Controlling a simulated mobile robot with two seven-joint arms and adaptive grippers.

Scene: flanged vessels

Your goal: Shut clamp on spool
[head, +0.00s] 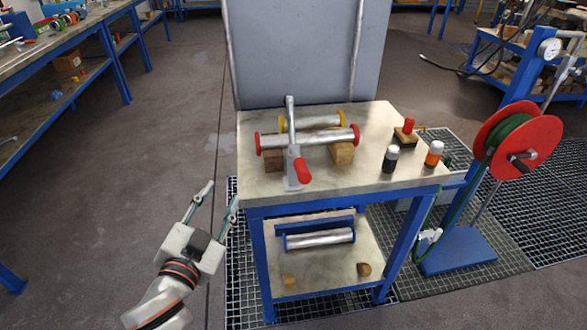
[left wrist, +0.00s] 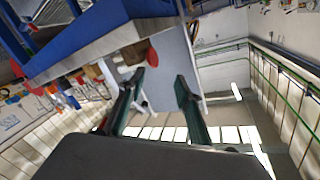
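The spool (head: 315,138), a silver cylinder with red end flanges, lies across wooden blocks on the workbench top. The grey clamp (head: 291,128) stands at its left part and crosses in front of it. The clamp's red handle (head: 303,171) points down toward the bench's front edge. I cannot tell whether its jaw touches the spool. My left gripper (head: 219,195) is open and empty, left of the bench and apart from the clamp. In the left wrist view its fingers (left wrist: 160,78) are spread, with a red rounded part (left wrist: 152,55) beyond them. My right gripper is not in view.
A yellow-flanged spool (head: 317,121) lies behind. A black-bodied bottle (head: 391,159), an orange bottle (head: 433,154) and a red-topped block (head: 406,132) stand at the right. A blue-flanged spool (head: 318,239) is on the lower shelf (head: 330,270). A red hose reel (head: 530,140) stands right.

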